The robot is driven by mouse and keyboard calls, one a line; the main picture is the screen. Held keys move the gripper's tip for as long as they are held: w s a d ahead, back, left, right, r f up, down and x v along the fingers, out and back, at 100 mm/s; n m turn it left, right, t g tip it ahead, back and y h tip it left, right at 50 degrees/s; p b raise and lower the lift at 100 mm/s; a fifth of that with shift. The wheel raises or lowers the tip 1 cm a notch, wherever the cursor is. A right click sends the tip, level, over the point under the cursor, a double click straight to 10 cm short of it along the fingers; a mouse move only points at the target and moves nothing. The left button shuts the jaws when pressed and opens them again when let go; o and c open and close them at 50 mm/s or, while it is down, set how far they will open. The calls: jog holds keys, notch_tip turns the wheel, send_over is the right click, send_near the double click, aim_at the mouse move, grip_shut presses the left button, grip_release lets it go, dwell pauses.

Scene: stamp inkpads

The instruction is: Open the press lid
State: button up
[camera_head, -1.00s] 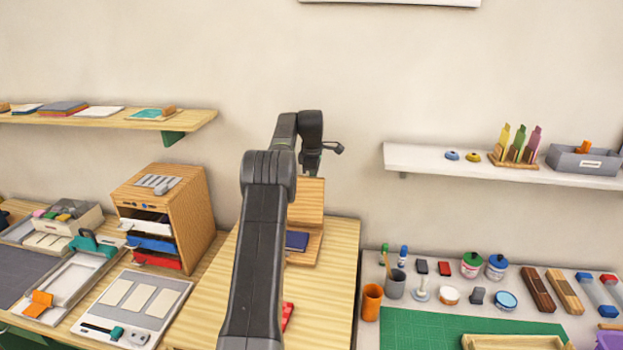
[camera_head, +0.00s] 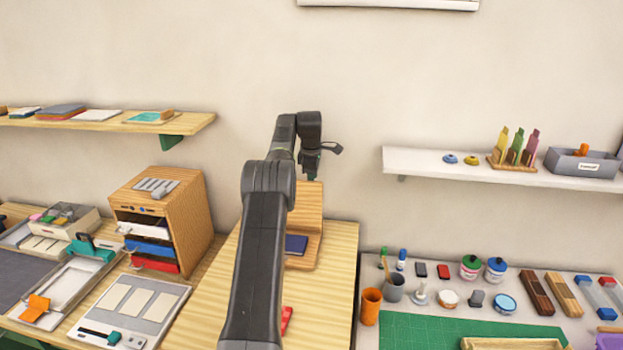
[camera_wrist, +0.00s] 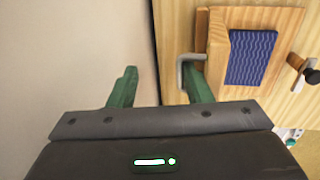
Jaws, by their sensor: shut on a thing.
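The press is a wooden stand with an upright wooden lid (camera_head: 308,203) at its back. A dark blue pad (camera_head: 296,244) lies on its base; the pad also shows in the wrist view (camera_wrist: 251,57). In the wrist view a grey bent handle (camera_wrist: 183,68) sits at the lid's edge. My gripper (camera_head: 312,172) is above the lid's top edge. In the wrist view its green fingers (camera_wrist: 160,90) stand apart, and the right one meets the handle. My gripper is shut on the handle; the exact contact is partly hidden.
The wall is close behind the lid. A wooden drawer cabinet (camera_head: 160,205) stands to the left. A white shelf (camera_head: 440,172) hangs to the right. A black knob (camera_wrist: 312,76) sits at the press's front side.

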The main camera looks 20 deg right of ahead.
jog(key=shift+x, duration=0.9)
jog(key=shift+s+r, duration=0.15)
jog(key=shift+r, duration=0.35)
jog(key=shift+o, duration=0.4)
notch_tip(320, 180, up, 5)
jog(key=shift+d+r+b, duration=0.1)
jog(key=shift+d+b, duration=0.1)
jog(key=shift+b, duration=0.35)
jog(key=v, duration=0.8)
jog(key=shift+s+a+p, duration=0.25)
jog(key=shift+a+p, duration=0.05)
jog(key=shift+a, duration=0.05)
jog(key=shift+c, duration=0.4)
jog(key=shift+s+a+r, duration=0.2)
jog(key=shift+a+r, duration=0.05)
jog(key=shift+r, duration=0.35)
